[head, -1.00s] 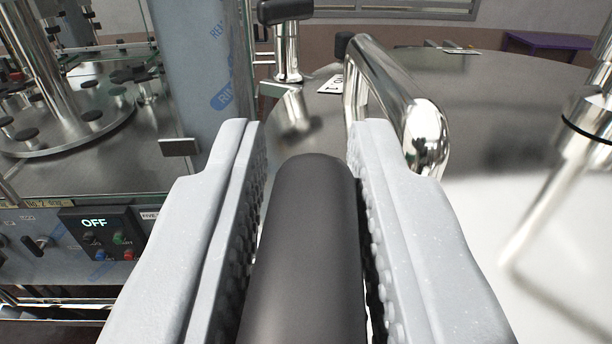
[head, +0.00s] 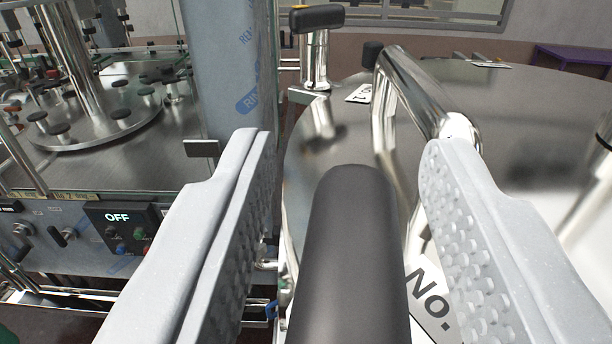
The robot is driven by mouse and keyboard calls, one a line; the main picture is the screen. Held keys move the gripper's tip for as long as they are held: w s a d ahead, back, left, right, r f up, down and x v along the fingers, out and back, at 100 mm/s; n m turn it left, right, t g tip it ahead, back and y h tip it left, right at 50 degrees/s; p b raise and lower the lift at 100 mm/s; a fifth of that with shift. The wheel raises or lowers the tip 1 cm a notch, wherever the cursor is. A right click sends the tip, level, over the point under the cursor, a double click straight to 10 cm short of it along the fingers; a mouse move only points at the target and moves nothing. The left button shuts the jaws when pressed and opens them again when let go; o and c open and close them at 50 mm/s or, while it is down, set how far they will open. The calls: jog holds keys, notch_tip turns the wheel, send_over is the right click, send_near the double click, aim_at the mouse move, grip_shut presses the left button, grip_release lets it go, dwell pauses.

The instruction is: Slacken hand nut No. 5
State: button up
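A black rounded bar handle (head: 352,255), which looks like a hand nut's grip, lies lengthwise between my fingers. A white label (head: 432,300) reading "No." shows beside it on the right; its number is hidden. My gripper (head: 345,145) is open, with one pale studded finger on each side of the handle. Clear gaps show on both sides, so neither finger appears to touch it. The handle's lower end runs out of the picture.
A bent steel handle (head: 425,95) rises from the round metal lid (head: 520,115), close to my right finger. Another black-topped clamp (head: 318,18) stands at the back. Left are a blue-grey post (head: 225,70) and a control box (head: 122,228) showing OFF.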

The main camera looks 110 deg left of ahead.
jog(key=shift+w+a+f+m+t+b, duration=0.15)
jog(key=shift+m+t+b, duration=0.2)
jog(key=shift+b, duration=0.9)
jog(key=shift+s+d+f+m+t+b, duration=0.15)
jog(key=shift+t+b, duration=0.3)
jog(key=shift+b, duration=0.75)
jog(key=t+b, duration=0.1)
jog(key=b, duration=0.1)
jog(key=m+t+b, duration=0.1)
jog(key=b, duration=0.2)
jog(key=m+t+b, duration=0.1)
jog(key=b, duration=0.2)
jog(key=shift+w+a+t, duration=0.1)
jog(key=shift+w+t, duration=0.15)
jog(key=shift+t, duration=0.15)
jog(key=m+t+b, duration=0.1)
jog(key=t+b, duration=0.1)
jog(key=b, duration=0.1)
jog(key=shift+w+m+b, duration=0.1)
jog(key=shift+m+b, duration=0.3)
